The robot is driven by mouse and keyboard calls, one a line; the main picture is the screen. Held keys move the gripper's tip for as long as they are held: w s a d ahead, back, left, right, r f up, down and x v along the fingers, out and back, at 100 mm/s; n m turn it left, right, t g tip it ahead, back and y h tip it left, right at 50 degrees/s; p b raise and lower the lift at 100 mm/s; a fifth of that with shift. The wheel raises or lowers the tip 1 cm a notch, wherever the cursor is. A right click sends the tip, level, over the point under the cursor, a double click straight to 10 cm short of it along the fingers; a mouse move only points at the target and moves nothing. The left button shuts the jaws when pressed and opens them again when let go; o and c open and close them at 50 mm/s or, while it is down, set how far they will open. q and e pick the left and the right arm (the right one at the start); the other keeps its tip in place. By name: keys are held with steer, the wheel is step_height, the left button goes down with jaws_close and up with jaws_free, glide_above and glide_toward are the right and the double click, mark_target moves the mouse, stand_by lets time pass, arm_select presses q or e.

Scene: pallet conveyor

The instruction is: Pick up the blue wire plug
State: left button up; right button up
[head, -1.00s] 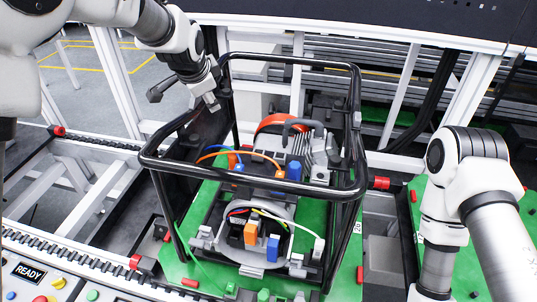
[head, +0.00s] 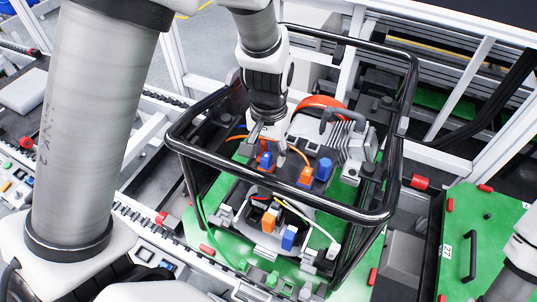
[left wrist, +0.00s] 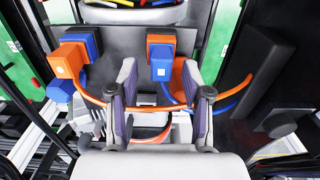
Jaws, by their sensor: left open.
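The blue wire plug (head: 265,161) sits at an orange socket block inside the black frame on the green pallet, with a blue wire. In the left wrist view the blue plug (left wrist: 162,71) lies between and just beyond the fingertips, against the orange block (left wrist: 160,40). My left gripper (head: 272,148) is open above it, pointing down into the frame; its fingers (left wrist: 160,85) also show in the left wrist view. I cannot tell whether they touch the plug. In the head view the gripper partly hides the orange block. My right gripper is out of view.
An orange plug (head: 305,176) with an orange wire stands beside a blue block (head: 323,168). The black tubular frame (head: 270,200) surrounds the work area. A grey motor-like part (head: 345,135) stands to the right.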

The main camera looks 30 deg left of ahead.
arm_select(q)
steer(key=shift+w, duration=0.2)
steer(key=shift+s+r, duration=0.15)
steer(key=shift+s, duration=0.35)
jaws_close()
steer(key=shift+w, duration=0.1)
